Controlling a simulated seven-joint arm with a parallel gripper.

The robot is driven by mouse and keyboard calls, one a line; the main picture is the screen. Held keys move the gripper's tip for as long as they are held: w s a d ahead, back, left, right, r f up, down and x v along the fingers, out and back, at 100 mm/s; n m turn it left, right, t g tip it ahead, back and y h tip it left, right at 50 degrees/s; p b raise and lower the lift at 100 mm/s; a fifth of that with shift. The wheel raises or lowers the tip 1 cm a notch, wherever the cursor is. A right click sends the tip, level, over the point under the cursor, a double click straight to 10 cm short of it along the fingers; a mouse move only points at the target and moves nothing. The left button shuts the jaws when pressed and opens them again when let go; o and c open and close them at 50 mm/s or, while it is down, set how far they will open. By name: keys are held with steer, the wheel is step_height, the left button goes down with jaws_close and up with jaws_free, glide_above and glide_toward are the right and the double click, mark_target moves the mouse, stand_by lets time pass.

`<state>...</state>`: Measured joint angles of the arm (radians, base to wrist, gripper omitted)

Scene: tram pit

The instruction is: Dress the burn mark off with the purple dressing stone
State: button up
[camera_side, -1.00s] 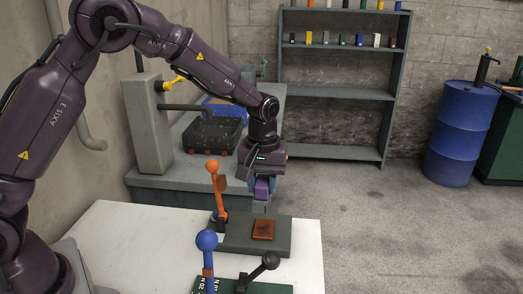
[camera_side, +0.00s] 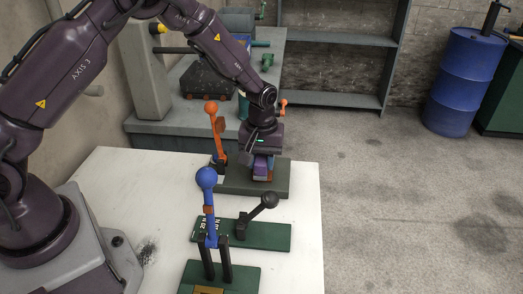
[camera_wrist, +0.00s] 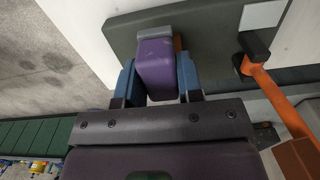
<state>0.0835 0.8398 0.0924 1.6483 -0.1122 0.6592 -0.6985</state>
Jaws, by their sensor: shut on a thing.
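My gripper (camera_side: 262,170) points down, its blue fingers shut on the purple dressing stone (camera_side: 260,162). In the wrist view the stone (camera_wrist: 155,70) sits between both fingers, with a grey end (camera_wrist: 153,35) toward the plate. The stone is over the dark grey-green base plate (camera_side: 232,187) on the white table, at the copper-brown pad, which it and the gripper mostly cover. An orange-brown strip of the pad (camera_wrist: 178,44) shows beside the stone. I cannot tell whether stone and pad touch. The burn mark on the pad is hidden.
An orange-knobbed lever (camera_side: 213,125) stands upright on the plate, left of my gripper. In front are a black-knobbed lever (camera_side: 268,201) and a blue-knobbed lever (camera_side: 207,190) on green bases. A dark speckled smudge (camera_side: 147,250) marks the white table (camera_side: 125,190) near my base.

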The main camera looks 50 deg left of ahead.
steer(key=shift+f, duration=0.45)
steer(key=shift+w+a+f, duration=0.25)
steer(key=shift+f, duration=0.4)
steer(key=shift+w+a, duration=2.15)
steer(key=shift+s+d, duration=2.45)
steer(key=shift+d, duration=0.05)
steer(key=shift+a+r, duration=0.1)
steer(key=shift+r, duration=3.9)
steer(key=shift+f, duration=0.1)
